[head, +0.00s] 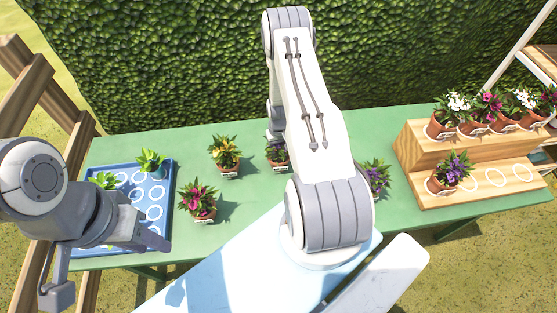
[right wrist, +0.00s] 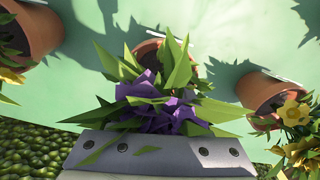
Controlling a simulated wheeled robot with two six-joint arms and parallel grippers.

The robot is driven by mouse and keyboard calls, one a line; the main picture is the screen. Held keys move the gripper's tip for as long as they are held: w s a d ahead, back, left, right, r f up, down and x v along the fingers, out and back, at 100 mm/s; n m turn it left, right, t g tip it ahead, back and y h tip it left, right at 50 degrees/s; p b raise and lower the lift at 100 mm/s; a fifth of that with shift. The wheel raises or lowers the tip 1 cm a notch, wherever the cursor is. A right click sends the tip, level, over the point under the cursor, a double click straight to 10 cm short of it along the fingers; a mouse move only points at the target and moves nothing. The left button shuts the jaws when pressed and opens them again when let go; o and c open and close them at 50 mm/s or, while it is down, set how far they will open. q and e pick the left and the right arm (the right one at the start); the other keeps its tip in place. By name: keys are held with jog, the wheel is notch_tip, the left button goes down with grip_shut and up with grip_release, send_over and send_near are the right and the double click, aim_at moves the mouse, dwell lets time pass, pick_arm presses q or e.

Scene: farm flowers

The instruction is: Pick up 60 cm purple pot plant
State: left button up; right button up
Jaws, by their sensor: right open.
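A purple-flowered plant in a terracotta pot (head: 277,152) stands on the green table, partly hidden by my right arm in the head view. In the right wrist view, purple flowers (right wrist: 160,115) and long green leaves lie just beyond the grey edge of my right gripper (right wrist: 160,153); the pot (right wrist: 150,48) is behind them. My right gripper is open and close to the plant. Contact cannot be told. A second purple plant (head: 376,174) stands right of my arm. Label text is unreadable. My left gripper (head: 140,235) is over the blue tray's front; its jaw state is unclear.
A blue tray (head: 163,200) with white rings holds green plants at left. A yellow plant (head: 224,153) and a pink plant (head: 199,201) stand left of my right arm. A wooden stepped stand (head: 425,190) with flowers, one purple (head: 450,172), is at right. A hedge (head: 180,60) rises behind.

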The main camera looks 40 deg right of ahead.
grip_shut()
jog(key=shift+r, duration=0.1)
dwell(1.2)
